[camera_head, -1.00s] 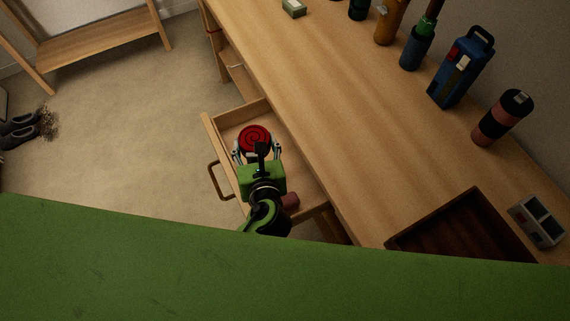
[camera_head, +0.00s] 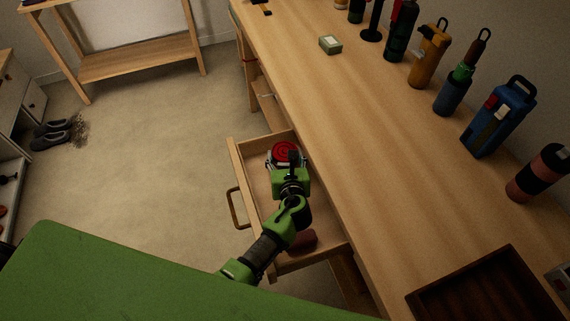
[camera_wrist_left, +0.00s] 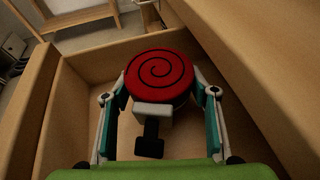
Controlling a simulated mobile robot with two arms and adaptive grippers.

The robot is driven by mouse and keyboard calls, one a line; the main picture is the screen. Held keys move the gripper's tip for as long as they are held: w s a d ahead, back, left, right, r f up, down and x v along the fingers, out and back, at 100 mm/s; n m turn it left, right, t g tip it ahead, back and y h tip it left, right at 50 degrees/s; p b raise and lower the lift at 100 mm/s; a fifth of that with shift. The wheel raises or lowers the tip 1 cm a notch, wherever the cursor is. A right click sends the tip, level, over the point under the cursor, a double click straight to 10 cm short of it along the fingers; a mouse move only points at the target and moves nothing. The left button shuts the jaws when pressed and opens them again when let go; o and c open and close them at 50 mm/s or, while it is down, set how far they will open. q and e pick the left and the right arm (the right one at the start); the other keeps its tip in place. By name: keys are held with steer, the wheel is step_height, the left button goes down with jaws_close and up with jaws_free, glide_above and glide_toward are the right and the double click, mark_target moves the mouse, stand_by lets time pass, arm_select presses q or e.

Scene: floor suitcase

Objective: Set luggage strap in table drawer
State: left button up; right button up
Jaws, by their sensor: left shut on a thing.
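The luggage strap is a red round coil with a dark spiral (camera_head: 286,153). It also shows in the left wrist view (camera_wrist_left: 160,76), with a white and black buckle below it. My left gripper (camera_head: 287,160) is shut on the strap, one finger on each side of the coil. The table drawer (camera_head: 235,165) is pulled out from the wooden table, with its handle on the left. The gripper and strap are within the drawer's outline, near its far end. I cannot tell whether the strap touches the drawer floor. My right gripper is not in view.
A brown-red object (camera_head: 301,241) lies in the drawer's near end. Shoes (camera_head: 52,134) lie on the floor at left. The floor left of the drawer is clear.

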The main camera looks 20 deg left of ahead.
arm_select(q)
steer(key=shift+f+b, duration=0.35)
steer(key=shift+f, duration=1.1)
steer(key=shift+f, duration=0.2)
steer(key=o, duration=1.2)
steer(key=shift+r, duration=0.25)
steer(key=p+v, duration=0.1)
steer(key=v, duration=1.1)
steer(key=shift+p, duration=0.35)
